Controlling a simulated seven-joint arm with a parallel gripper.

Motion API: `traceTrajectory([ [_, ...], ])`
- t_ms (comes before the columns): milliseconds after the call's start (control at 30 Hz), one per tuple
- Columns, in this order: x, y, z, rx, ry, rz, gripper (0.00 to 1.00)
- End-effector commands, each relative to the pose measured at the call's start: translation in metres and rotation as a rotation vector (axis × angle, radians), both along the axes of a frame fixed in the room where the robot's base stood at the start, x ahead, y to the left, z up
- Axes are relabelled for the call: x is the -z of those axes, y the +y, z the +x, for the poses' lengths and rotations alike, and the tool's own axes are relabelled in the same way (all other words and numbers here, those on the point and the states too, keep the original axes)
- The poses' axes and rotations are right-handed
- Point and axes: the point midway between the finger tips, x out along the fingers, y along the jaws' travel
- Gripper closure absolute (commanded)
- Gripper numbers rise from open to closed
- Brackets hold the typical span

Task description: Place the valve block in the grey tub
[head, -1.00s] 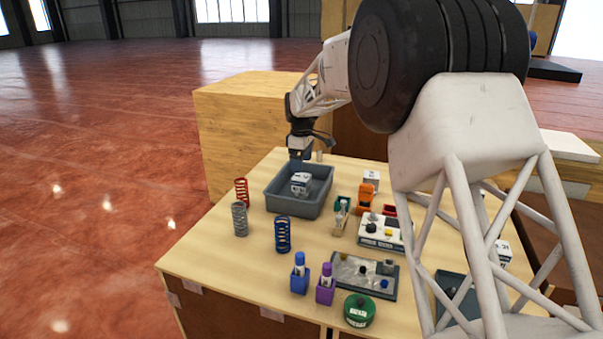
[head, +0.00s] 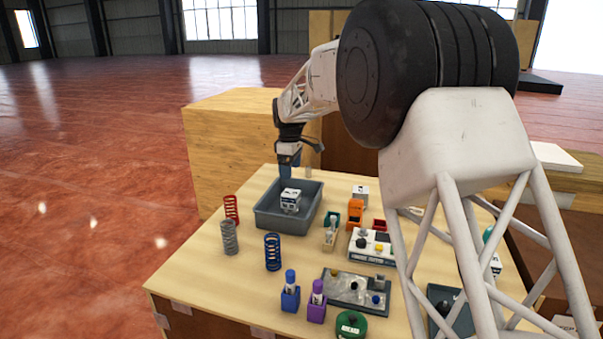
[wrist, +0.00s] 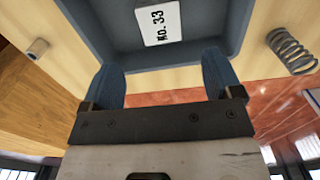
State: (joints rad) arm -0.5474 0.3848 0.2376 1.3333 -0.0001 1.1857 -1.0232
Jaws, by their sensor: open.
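A white block with dark markings, which I take as the valve block (head: 290,199), sits inside the grey tub (head: 265,222) in the head view. In the wrist view the block (wrist: 158,22) shows a white face reading "No. 33", cut by the top edge, inside the tub (wrist: 200,52). My gripper (head: 289,172) is above the far side of the tub, apart from the block. In the wrist view its two blue fingers (wrist: 163,75) are spread wide with nothing between them.
Red (head: 231,209), grey (head: 229,238) and blue (head: 273,252) springs stand left of and in front of the tub. Another white block (head: 360,193), an orange part (head: 355,212) and a white button box (head: 371,246) stand to its right. A green round part (head: 351,325) is near the front edge.

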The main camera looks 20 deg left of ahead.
Motion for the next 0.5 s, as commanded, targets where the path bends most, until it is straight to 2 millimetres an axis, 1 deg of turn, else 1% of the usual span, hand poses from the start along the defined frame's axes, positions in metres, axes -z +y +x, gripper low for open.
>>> traceTrajectory([
  [333,-0.001,-0.002,0.0,0.003,0.0,0.0,0.15],
  [433,-0.004,-0.008,-0.002,0.015,-0.002,0.001,0.15],
  [500,-0.01,-0.017,-0.004,0.033,-0.005,0.003,0.15],
])
